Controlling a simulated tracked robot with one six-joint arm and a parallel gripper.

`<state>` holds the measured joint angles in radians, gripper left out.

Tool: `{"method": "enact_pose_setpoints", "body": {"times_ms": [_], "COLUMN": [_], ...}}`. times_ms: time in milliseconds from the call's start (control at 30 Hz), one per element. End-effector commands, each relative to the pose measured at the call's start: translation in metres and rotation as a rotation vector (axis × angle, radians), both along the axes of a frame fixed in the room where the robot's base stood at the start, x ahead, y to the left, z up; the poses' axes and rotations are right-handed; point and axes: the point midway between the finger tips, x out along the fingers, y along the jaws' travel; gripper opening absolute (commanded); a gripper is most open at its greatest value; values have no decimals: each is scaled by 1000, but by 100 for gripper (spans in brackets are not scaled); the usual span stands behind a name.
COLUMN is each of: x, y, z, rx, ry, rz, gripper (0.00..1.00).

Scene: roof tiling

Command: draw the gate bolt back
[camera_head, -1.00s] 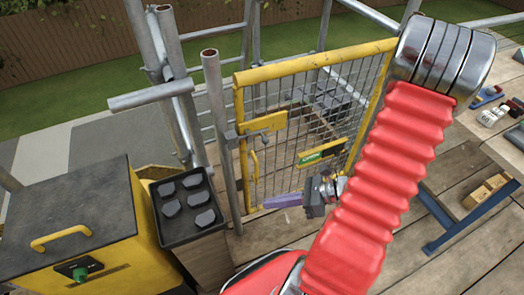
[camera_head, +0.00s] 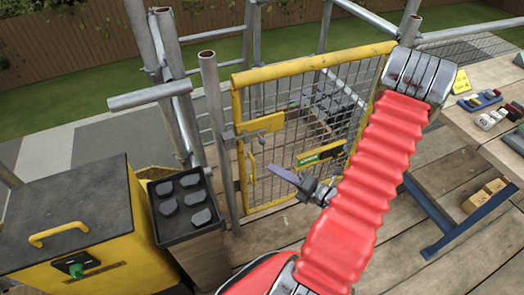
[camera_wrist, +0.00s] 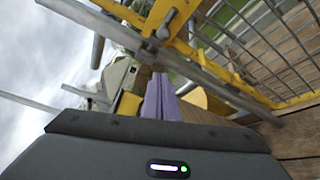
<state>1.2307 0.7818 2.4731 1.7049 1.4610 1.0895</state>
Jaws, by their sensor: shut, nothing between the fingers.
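The yellow mesh gate (camera_head: 236,130) stands between grey scaffold posts in the head view. The gate bolt (camera_head: 262,132) is a grey bar along the yellow plate (camera_head: 258,124) on the gate's left side, reaching toward the post. My gripper (camera_head: 274,169) has purple fingers, shut and empty, pointing left in front of the gate below the bolt. It looks apart from the bolt. In the wrist view the purple fingers (camera_wrist: 160,98) are together, with the yellow gate frame (camera_wrist: 190,48) beyond them. A grey bolt part (camera_wrist: 163,31) shows just above the fingertips.
A yellow box with a dark lid (camera_head: 60,200) and a black tray (camera_head: 186,232) of dark pieces stand at the left. A wooden bench (camera_head: 460,125) with small items is at the right. A grey post (camera_head: 216,130) stands beside the gate's latch side.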

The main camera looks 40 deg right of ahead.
Motion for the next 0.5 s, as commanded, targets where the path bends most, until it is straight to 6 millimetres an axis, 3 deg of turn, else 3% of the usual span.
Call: {"method": "enact_pose_setpoints", "body": {"times_ms": [500], "x": [5], "y": [2], "z": [-1], "rx": [0], "ry": [1], "rz": [3], "gripper": [0]}}
